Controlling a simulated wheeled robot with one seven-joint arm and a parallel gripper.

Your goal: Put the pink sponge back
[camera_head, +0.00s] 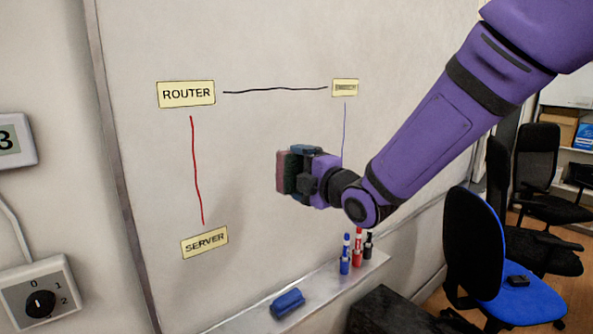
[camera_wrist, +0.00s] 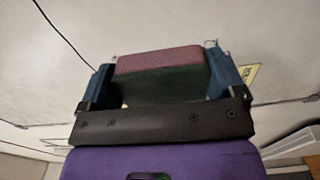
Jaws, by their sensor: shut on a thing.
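The pink sponge (camera_head: 282,171) has a pink face and a dark green body. My gripper (camera_head: 299,171) is shut on it and holds it up in front of the whiteboard (camera_head: 260,130), above the tray. In the wrist view the sponge (camera_wrist: 160,62) sits between the two blue fingers of my gripper (camera_wrist: 165,85), its pink side facing away from the palm. I cannot tell whether the sponge touches the board. The whiteboard tray (camera_head: 325,293) runs along the lower edge of the board.
A blue block, perhaps an eraser, (camera_head: 287,303) lies on the tray. Blue, red and black markers (camera_head: 357,250) stand farther right on it. ROUTER (camera_head: 186,94) and SERVER (camera_head: 205,242) labels and drawn lines are on the board. A blue chair (camera_head: 495,265) stands at right.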

